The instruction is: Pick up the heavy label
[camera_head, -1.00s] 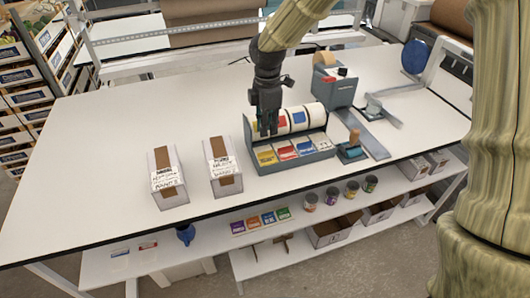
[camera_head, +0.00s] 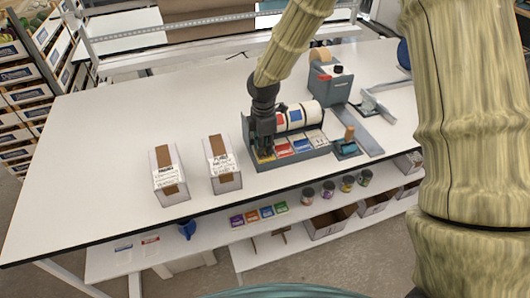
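A grey label tray (camera_head: 318,157) stands on the white table. Label rolls (camera_head: 297,115) sit at its back and a row of flat labels lies in front: yellow (camera_head: 264,157), red (camera_head: 283,150), blue (camera_head: 301,145) and a whitish one (camera_head: 318,140). The print is too small to read, so I cannot tell which is the heavy label. My dark gripper (camera_head: 263,146) points down at the left end of the tray, just above the yellow label, and partly covers it. I cannot tell whether it touches the label or whether its fingers are open.
Two white boxes with brown tape (camera_head: 168,176) and (camera_head: 222,165) stand left of the tray. A tape dispenser (camera_head: 330,82) stands behind right, and a teal-based stamp or roller (camera_head: 346,146) sits right of the tray. The left of the table is clear. A shelf with cans (camera_head: 328,190) runs below.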

